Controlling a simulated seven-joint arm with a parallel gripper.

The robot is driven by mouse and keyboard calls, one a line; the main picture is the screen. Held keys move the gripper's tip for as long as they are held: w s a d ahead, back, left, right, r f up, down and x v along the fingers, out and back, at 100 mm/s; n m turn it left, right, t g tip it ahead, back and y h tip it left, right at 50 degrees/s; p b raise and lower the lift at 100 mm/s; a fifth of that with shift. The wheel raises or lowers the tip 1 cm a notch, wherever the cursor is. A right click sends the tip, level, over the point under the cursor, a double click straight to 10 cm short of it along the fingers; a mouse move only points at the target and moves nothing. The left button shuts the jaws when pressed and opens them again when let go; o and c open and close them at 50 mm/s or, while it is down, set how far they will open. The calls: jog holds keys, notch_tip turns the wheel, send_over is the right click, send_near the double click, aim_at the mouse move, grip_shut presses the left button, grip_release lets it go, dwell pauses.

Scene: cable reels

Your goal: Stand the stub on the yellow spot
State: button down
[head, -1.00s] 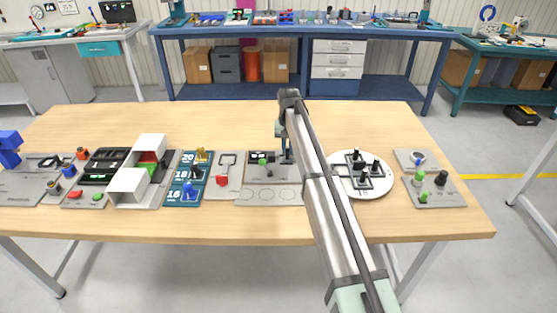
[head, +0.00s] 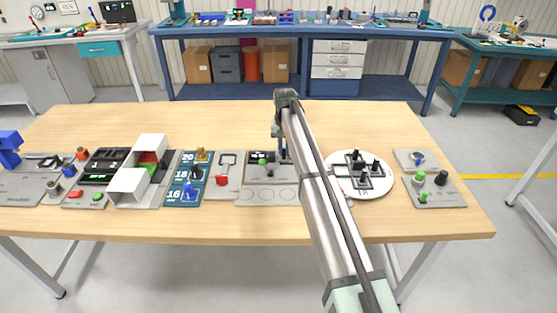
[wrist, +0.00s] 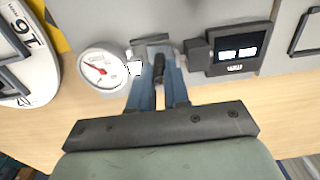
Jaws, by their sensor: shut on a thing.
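My gripper (head: 283,153) is low over the grey panel (head: 255,184) near the middle of the bench, below my arm. In the wrist view its blue fingers (wrist: 159,88) are shut on a small dark upright piece (wrist: 158,68), which I take to be the stub. The fingers hide its lower part. I cannot tell whether it touches the panel. A yellow patch (wrist: 57,30) shows at the top left of the wrist view, beside a white disc (wrist: 38,85); I cannot tell whether it is the yellow spot. No yellow spot is clear in the head view.
A white gauge (wrist: 103,70) and a dark display box (wrist: 240,50) stand close on either side of the fingers. A green knob (head: 262,162) is just left of my gripper. The round white plate (head: 385,183) lies to the right.

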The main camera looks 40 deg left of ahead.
jog(key=shift+r, duration=3.75)
jog(key=s+d+f+n, duration=0.1)
jog(key=s+d, duration=0.2)
jog(key=d, duration=0.6)
jog(key=s+d+f+n, duration=0.15)
jog(key=s+d, duration=0.25)
jog(key=d, duration=0.5)
jog(key=shift+m, duration=0.45)
jog(key=shift+w+f, duration=0.1)
jog(key=shift+f, duration=2.25)
jog(key=shift+f, duration=0.25)
